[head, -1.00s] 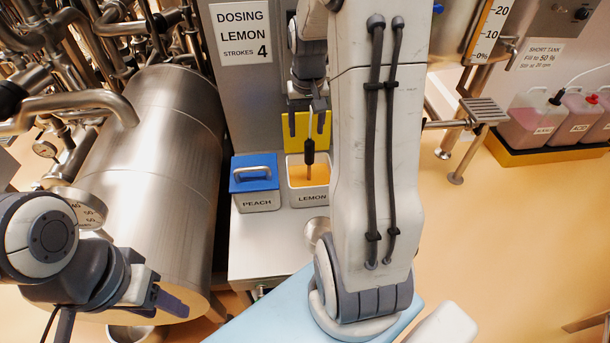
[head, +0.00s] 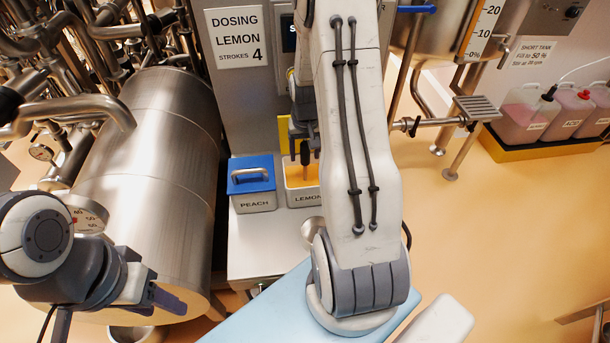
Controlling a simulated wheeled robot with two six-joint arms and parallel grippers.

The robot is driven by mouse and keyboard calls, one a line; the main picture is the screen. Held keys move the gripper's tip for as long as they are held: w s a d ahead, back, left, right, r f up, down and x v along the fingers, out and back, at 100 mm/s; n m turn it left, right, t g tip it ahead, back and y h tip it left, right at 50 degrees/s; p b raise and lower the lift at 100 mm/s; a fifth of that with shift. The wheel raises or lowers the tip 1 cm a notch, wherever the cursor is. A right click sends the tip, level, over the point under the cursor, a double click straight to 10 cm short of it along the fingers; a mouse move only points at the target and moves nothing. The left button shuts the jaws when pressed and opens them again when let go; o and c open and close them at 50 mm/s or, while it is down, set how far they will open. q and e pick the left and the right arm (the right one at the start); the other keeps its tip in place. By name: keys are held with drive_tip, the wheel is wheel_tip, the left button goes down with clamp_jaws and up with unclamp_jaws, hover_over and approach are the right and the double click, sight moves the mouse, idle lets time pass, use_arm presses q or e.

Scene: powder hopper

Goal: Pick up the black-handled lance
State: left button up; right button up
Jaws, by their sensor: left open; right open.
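The black-handled lance (head: 305,153) stands upright with its lower part in the white, open LEMON container (head: 301,198), which shows orange-yellow contents. My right gripper (head: 304,140) is open at the lance's black handle, with the fingers pointing down and the handle showing between them. Whether a finger touches the handle cannot be told. My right forearm hides the right part of the LEMON container. My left gripper (head: 117,316) is open and empty at the lower left, far from the lance.
A PEACH container (head: 255,200) with a blue handled lid stands left of the LEMON container on a steel bench (head: 255,245). A large steel tank (head: 165,170) fills the left. A dosing cabinet (head: 245,110) rises behind. Pink jugs (head: 528,112) stand at the far right.

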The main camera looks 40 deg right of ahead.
clamp_jaws()
idle(1.4)
